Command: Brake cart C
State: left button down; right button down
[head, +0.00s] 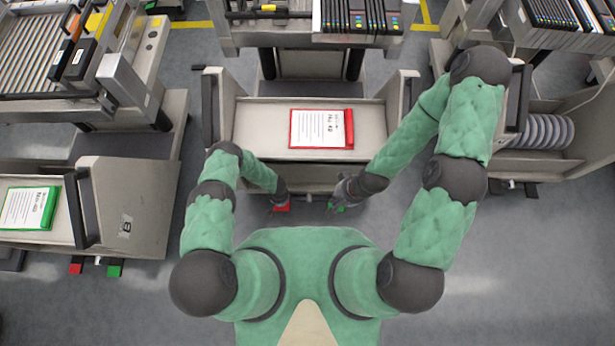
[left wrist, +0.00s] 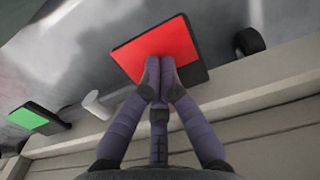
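The middle cart (head: 250,130) stands straight in front of me; I see no letter on it. Below its near edge are a red pedal (head: 283,208) and a green pedal (head: 338,209). My left gripper (head: 279,198) is at the red pedal. In the left wrist view its fingertips (left wrist: 160,80) are together over the near part of the red pedal (left wrist: 150,48), with nothing between them; contact is not certain. The green pedal (left wrist: 35,117) lies to the left there. My right gripper (head: 343,192) is close to the green pedal, its fingers too small to read.
A red-framed card (head: 321,128) lies on the middle cart's shelf. A cart marked B (head: 125,215) stands at left, with red (head: 76,267) and green (head: 115,269) pedals. Another cart with grey discs (head: 545,130) stands at right. Floor shows between the carts.

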pick_arm(q)
jog(key=shift+f, duration=0.5)
notch_tip(320, 180, up, 10)
jog(key=p, duration=0.5)
dwell(0.5)
jog(key=shift+r, duration=0.1)
dwell(0.4)
